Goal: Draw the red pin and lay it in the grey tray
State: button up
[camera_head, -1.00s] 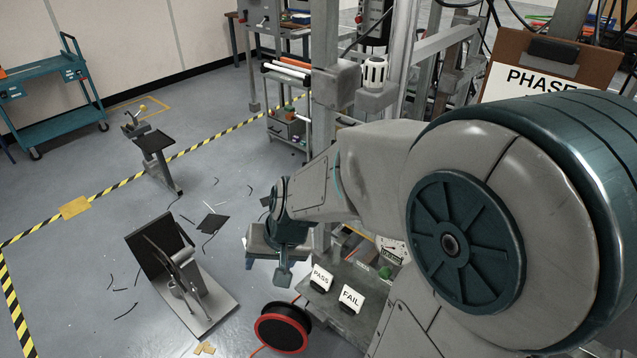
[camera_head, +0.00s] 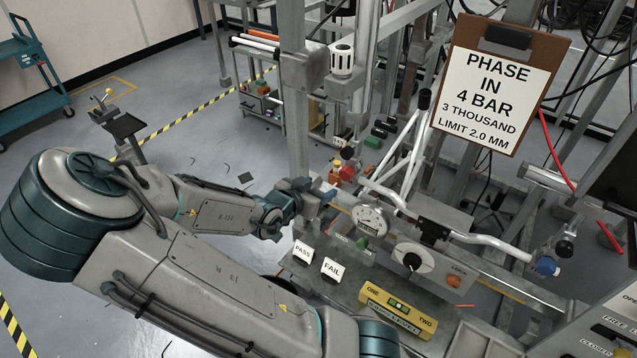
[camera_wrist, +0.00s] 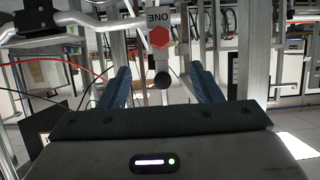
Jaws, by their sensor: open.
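My gripper (camera_head: 325,196) reaches toward the metal test rig from the left. In the wrist view, my gripper (camera_wrist: 159,75) is open, with its two blue fingers apart and nothing held. A red hexagonal head (camera_wrist: 159,38), which may be the red pin, shows straight ahead under a plate marked ONE (camera_wrist: 159,18). A dark round knob (camera_wrist: 162,80) is between the fingers in the picture; I cannot tell its depth. In the head view, a red part (camera_head: 347,173) shows just beyond my gripper. I cannot make out the grey tray with certainty.
The bench holds PASS (camera_head: 303,253) and FAIL (camera_head: 331,268) cards, a dial gauge (camera_head: 370,220) and a yellow level block (camera_head: 398,310). A bent metal handlebar (camera_head: 470,237) crosses the rig. A clipboard (camera_head: 500,85) hangs behind. Open floor lies at the left.

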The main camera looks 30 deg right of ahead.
aim_at(344, 174)
jog(key=x, duration=0.4)
jog(key=b+x, duration=0.1)
jog(key=x, duration=0.8)
jog(key=shift+w+d+r, duration=0.1)
jog(key=shift+d+r, duration=0.05)
jog(key=shift+d, duration=0.35)
jog(key=c, duration=1.2)
